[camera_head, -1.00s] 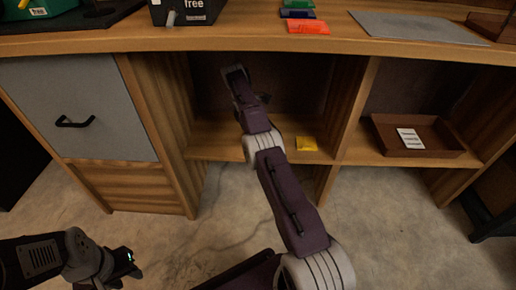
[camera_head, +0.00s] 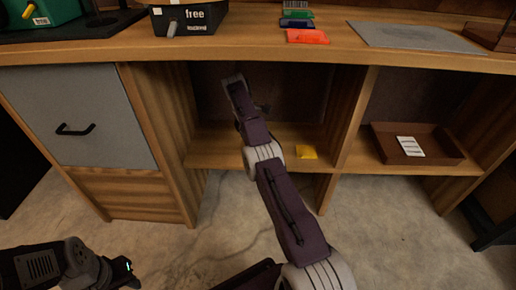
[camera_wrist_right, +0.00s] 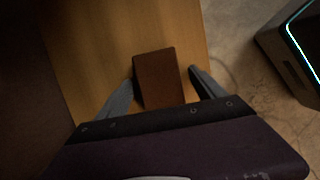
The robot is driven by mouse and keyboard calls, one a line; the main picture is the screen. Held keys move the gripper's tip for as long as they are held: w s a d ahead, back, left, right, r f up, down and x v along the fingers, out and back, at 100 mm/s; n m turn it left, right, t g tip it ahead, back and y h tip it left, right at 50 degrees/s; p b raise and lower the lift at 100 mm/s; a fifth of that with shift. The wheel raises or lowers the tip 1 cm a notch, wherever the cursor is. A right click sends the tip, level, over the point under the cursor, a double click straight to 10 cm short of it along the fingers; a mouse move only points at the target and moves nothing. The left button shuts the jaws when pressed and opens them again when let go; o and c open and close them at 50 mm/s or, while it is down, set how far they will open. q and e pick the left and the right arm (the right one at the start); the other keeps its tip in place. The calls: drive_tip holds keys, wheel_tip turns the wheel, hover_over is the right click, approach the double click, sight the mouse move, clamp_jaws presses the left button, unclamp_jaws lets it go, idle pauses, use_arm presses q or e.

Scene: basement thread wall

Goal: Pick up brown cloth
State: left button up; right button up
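The brown cloth (camera_wrist_right: 158,78) is a flat, dark brown rectangle on a light wood surface in the right wrist view. My right gripper (camera_wrist_right: 163,70) is open, with the cloth lying between its fingers in that view. The left finger borders the cloth and a gap shows at the right finger; I cannot tell whether they touch it. In the head view my right arm reaches into the middle shelf opening, and its fingers and the cloth cannot be made out. My left gripper (camera_head: 130,272) is low at the left, above the floor, too dark to read.
The wooden shelf unit has upright dividers beside my right arm. A yellow item (camera_head: 306,152) lies on the middle shelf. A brown tray (camera_head: 446,153) with a white card (camera_head: 410,146) sits in the right compartment. A grey cabinet door (camera_head: 75,112) is at left. The floor in front is clear.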

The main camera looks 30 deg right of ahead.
drive_tip(key=c, duration=1.3)
drive_tip(key=shift+o, duration=0.2)
drive_tip(key=shift+r, duration=0.2)
wheel_tip(320, 180, up, 10)
drive_tip(key=p, duration=1)
